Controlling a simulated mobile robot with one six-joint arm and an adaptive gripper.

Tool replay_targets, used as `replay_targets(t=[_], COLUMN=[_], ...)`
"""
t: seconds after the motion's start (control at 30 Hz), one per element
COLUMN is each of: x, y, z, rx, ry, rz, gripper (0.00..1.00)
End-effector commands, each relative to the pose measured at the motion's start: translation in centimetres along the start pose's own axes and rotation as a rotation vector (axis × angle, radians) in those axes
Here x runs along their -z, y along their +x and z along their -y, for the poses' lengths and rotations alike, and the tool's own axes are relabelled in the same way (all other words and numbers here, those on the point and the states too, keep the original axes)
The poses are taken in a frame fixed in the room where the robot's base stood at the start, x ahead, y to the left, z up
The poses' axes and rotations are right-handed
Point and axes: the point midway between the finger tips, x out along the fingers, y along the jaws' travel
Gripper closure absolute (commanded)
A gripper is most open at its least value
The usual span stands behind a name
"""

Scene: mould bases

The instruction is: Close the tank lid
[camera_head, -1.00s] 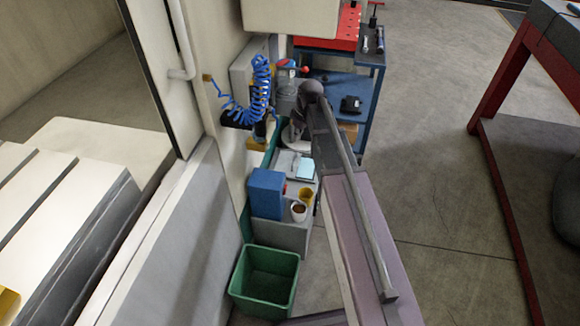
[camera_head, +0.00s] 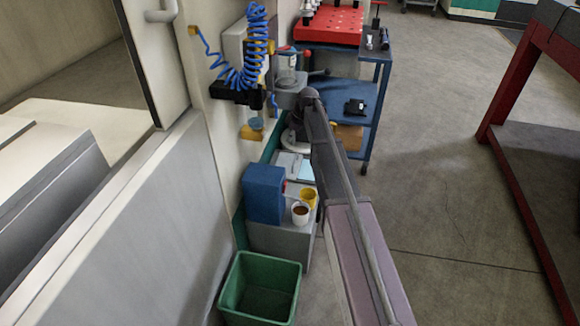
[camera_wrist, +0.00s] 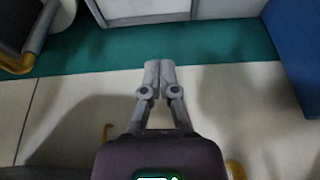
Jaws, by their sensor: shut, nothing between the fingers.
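In the wrist view my gripper (camera_wrist: 160,66) is shut and empty, its two grey fingertips together above a green strip (camera_wrist: 215,70). In the head view my arm stretches away from the camera, and I cannot pick out its fingertips. I cannot clearly tell which thing is the tank or its lid. A grey box-like unit (camera_head: 283,238) stands against the machine wall, with a pale surface and a light blue patch toward its back. My arm hides part of that area.
A blue box (camera_head: 263,194), a yellow cup (camera_head: 309,196) and a white cup (camera_head: 300,216) stand on the grey unit. A green bin (camera_head: 262,290) is in front. A coiled blue hose (camera_head: 250,55) hangs above. A blue cart (camera_head: 367,125) stands behind. Open floor (camera_head: 440,190) lies right.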

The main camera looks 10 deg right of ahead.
Motion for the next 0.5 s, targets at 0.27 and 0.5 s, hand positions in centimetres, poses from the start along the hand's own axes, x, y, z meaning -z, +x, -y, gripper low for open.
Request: replay_targets(t=[0.27, 0.5], x=[-0.03, -0.04], y=[1.24, 1.16], z=[-1.06, -1.04], rx=[-0.001, -0.001], ry=[-0.035, -0.035], rz=[-0.011, -0.011], gripper=[1.0, 1.0])
